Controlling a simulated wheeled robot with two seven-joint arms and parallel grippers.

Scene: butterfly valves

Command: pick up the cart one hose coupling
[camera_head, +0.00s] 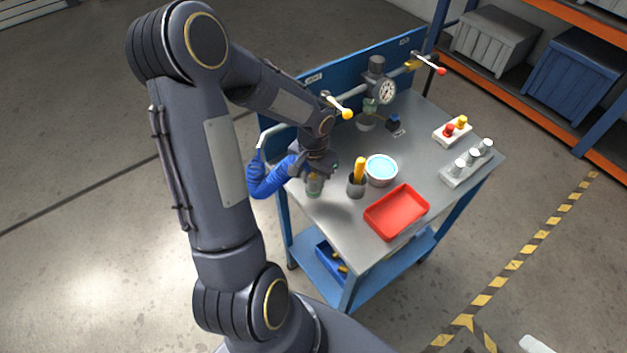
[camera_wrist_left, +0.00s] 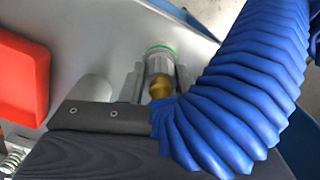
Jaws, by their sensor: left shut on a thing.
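The hose coupling (camera_wrist_left: 160,68) is a grey cylinder with a green ring and a brass neck, seen in the left wrist view. It also shows in the head view (camera_head: 313,188) at the left side of the cart top. A ribbed blue hose (camera_head: 269,181) runs from beside it, over the cart's edge, up to a grey pipe. My left gripper (camera_head: 314,174) is shut on the coupling, which points down close to the cart's metal top. I cannot tell whether it touches the top. The hose hides part of the grip in the wrist view. My right gripper is not in view.
The cart top (camera_head: 352,217) holds a red tray (camera_head: 396,212), a bowl (camera_head: 381,169) of light blue liquid, and a cup (camera_head: 356,186) with a yellow-orange item. A gauge (camera_head: 386,92) and valve pipes stand along the blue back panel (camera_head: 345,72). Shelves with crates stand beyond.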

